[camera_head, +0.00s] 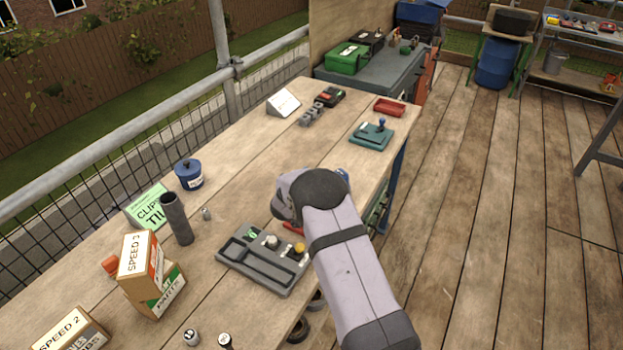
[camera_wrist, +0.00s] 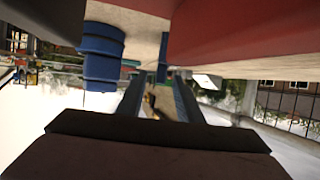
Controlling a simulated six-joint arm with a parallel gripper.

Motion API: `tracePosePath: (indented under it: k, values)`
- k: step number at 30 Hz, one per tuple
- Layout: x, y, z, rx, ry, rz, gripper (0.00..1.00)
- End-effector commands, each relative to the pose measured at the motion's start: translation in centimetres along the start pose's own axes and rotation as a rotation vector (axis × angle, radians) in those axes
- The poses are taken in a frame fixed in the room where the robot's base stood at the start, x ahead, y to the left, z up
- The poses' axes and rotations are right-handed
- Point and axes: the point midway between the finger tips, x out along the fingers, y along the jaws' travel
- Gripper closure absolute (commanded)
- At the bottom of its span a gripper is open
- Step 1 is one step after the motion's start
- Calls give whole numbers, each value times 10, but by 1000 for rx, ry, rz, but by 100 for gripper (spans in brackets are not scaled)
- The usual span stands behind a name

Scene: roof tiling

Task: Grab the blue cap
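A blue, stepped round piece (camera_wrist: 103,55), which looks like the blue cap, shows at the upper left of the wrist view, close to the camera. In the head view a small bit of blue (camera_head: 342,172) shows just behind my arm; I cannot tell whether it is the same piece. My gripper (camera_wrist: 158,88) shows in the wrist view as two dark bars set apart, with a gap between them and nothing clearly held. The blue piece is to the left of the bars, outside the gap. In the head view my arm hides the gripper.
A large red surface (camera_wrist: 245,35) is close at the upper right of the wrist view. On the wooden bench stand a grey tray (camera_head: 262,278), a blue lidded tin (camera_head: 188,175), a dark cylinder (camera_head: 177,220), cardboard boxes (camera_head: 150,275) and a teal base with a blue knob (camera_head: 371,135).

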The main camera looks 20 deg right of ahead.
Motion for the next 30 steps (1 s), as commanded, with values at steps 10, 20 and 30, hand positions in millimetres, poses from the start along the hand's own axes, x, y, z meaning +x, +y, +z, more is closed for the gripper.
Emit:
tracePosePath:
  k: [10,20,30]
  values:
    - [14,0,0,-1,0,0,67]
    - [13,0,0,-1,0,0,100]
    - [12,0,-2,0,1,0,100]
